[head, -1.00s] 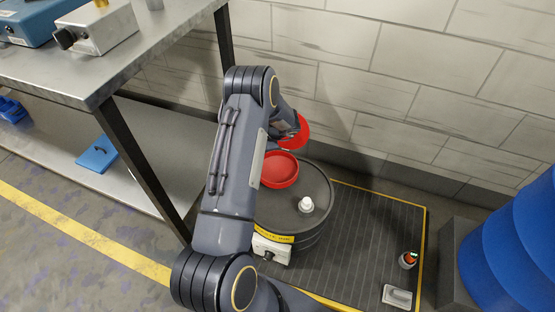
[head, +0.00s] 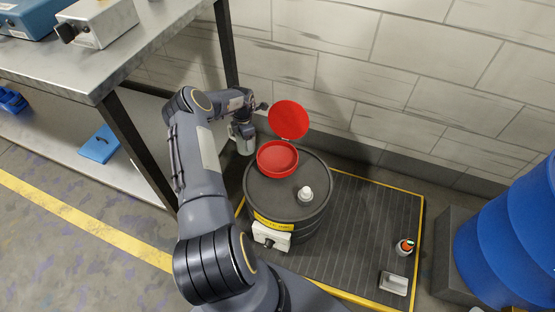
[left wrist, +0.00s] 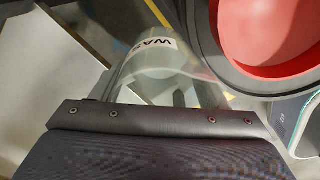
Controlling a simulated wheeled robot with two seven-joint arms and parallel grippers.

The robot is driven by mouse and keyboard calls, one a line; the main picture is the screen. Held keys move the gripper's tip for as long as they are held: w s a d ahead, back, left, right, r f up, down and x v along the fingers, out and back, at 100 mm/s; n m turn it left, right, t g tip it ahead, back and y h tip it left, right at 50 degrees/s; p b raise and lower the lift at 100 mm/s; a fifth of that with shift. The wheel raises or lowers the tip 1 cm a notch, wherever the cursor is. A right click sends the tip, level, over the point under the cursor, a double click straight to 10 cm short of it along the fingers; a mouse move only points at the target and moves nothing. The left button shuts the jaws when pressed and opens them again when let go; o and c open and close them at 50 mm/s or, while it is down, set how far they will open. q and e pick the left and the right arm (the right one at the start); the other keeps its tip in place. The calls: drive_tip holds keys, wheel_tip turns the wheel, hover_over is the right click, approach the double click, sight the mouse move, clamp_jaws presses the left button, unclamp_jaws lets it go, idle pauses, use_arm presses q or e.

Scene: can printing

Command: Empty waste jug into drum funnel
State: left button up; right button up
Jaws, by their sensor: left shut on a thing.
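The dark drum (head: 275,205) stands on a ribbed mat and has a red funnel (head: 277,158) on its top. The funnel's round red lid (head: 289,119) stands open toward the wall. My left gripper (head: 243,126) is shut on the translucent waste jug (head: 245,146), just left of the funnel and apart from it in the picture. In the left wrist view the clear jug (left wrist: 160,72) shows a white label with part of a word, and the red funnel (left wrist: 268,35) lies at upper right. The jug's contents cannot be told. My right gripper is not in view.
A white bung cap (head: 305,194) sits on the drum top. A metal bench (head: 150,50) with a dark leg stands at left. The mat (head: 365,230) carries a small container (head: 404,247) at right. A blue drum (head: 510,240) stands far right.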

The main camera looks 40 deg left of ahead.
use_arm(q)
drive_tip(key=shift+a+r, duration=0.1)
wheel_tip(320, 180, up, 5)
drive_tip(key=p, duration=0.3)
drive_tip(key=shift+p, duration=0.3)
drive_tip(key=shift+f, duration=0.2)
drive_tip(key=shift+s, duration=0.1)
